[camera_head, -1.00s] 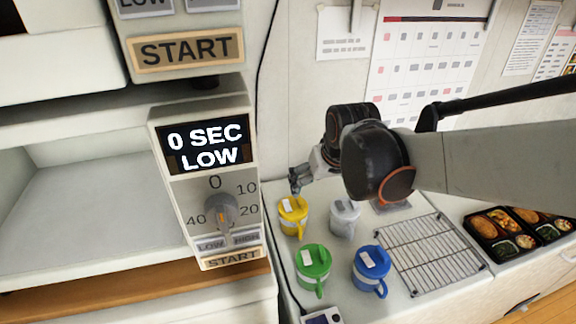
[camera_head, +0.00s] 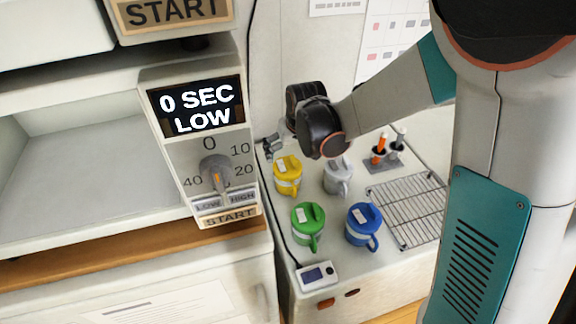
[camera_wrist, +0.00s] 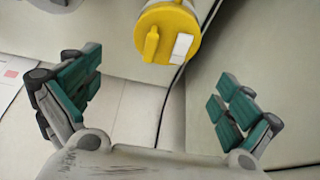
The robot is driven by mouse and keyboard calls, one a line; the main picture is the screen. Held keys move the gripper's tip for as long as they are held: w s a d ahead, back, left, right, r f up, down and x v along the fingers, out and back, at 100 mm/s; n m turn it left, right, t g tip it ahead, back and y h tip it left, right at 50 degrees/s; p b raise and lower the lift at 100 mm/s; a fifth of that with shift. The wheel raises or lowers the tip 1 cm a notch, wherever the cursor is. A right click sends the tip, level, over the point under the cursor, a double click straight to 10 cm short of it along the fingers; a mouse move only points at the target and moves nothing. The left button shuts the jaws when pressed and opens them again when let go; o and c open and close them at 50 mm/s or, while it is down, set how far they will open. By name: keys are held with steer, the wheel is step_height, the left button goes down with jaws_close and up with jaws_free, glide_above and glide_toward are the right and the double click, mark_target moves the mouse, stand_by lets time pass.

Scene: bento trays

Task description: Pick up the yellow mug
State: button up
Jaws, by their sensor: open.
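The yellow mug (camera_head: 288,176) stands on the white counter, with a lidded top bearing a white label and a pale band around its body. In the wrist view the yellow mug (camera_wrist: 167,33) shows its lid at the top of the picture, beyond the fingertips and between their lines. My gripper (camera_wrist: 165,90) is open and empty, with its two green-padded fingers spread wide. In the head view my gripper (camera_head: 272,146) is beside and slightly above the yellow mug, partly hidden by my wrist. I cannot tell whether it touches the mug.
A grey mug (camera_head: 338,178) stands to the right of the yellow one. A green mug (camera_head: 307,226) and a blue mug (camera_head: 363,227) stand nearer. A wire rack (camera_head: 407,206) and an orange-handled tool holder (camera_head: 380,156) are farther right. A control panel (camera_head: 205,150) rises at left.

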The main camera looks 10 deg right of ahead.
mark_target(286, 164)
steer(key=shift+s+b+x, duration=0.2)
steer(key=shift+b+x, duration=0.2)
steer(key=shift+x, duration=1.15)
steer(key=shift+s+b+x, duration=0.25)
steer(key=shift+b+x, duration=0.1)
steer(key=shift+x, duration=1.15)
steer(key=shift+a, duration=0.15)
steer(key=c, duration=1.1)
